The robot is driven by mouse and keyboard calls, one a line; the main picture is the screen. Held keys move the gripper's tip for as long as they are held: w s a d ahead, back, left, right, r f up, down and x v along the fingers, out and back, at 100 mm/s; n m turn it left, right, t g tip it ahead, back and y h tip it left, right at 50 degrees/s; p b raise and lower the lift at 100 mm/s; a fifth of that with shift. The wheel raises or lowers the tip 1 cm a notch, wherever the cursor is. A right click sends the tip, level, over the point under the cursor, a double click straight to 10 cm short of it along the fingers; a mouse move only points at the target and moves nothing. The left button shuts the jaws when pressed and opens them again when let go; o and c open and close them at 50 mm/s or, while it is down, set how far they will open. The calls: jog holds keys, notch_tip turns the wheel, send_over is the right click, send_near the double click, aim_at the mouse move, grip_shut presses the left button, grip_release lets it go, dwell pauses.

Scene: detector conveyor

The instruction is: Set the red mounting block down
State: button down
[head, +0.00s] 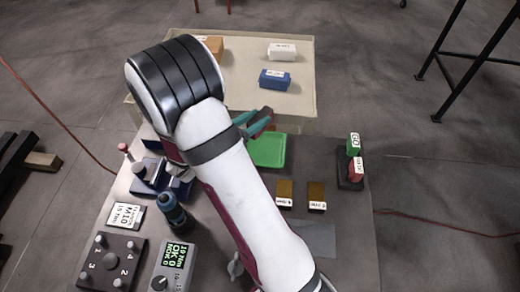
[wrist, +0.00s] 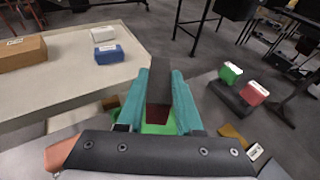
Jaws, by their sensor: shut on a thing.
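My gripper (head: 254,125) has teal fingers, which also show in the wrist view (wrist: 160,85). It is shut on a block, the red mounting block (wrist: 158,116), with a dark upper face and a dark red near face. In the head view the block is mostly hidden by the fingers and my arm, with a reddish part (head: 263,119) showing. The gripper holds the block above the work table, near the far edge of a green tray (head: 268,152). Part of the tray shows between and below the fingers in the wrist view.
A pale conveyor table (head: 240,72) lies beyond, with a blue block (head: 274,79), a white block (head: 282,51) and an orange-brown box (head: 211,46). Right of the tray stand green (head: 353,143) and red (head: 356,168) labelled blocks. Two brown blocks (head: 285,190) (head: 317,194) lie nearer.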

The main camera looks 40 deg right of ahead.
jog(key=s+d+f+m+g, duration=0.2)
jog(key=s+d+m+g, duration=0.1)
jog(key=s+d, duration=0.4)
send_over(257, 143)
jog(key=s+a, duration=0.2)
jog(key=s, duration=0.2)
jog(key=shift+g, duration=0.3)
notch_tip(257, 143, down, 7)
jog(key=shift+w, duration=0.1)
jog(key=shift+w+a+f, duration=0.1)
jog(key=shift+w+f, duration=0.05)
jog(key=shift+f, duration=0.95)
jog(key=shift+w+a+f, duration=0.1)
jog(key=shift+f, duration=0.95)
jog(key=shift+f, duration=0.1)
jog(key=c, duration=0.6)
grip_release()
jog(key=shift+o, duration=0.2)
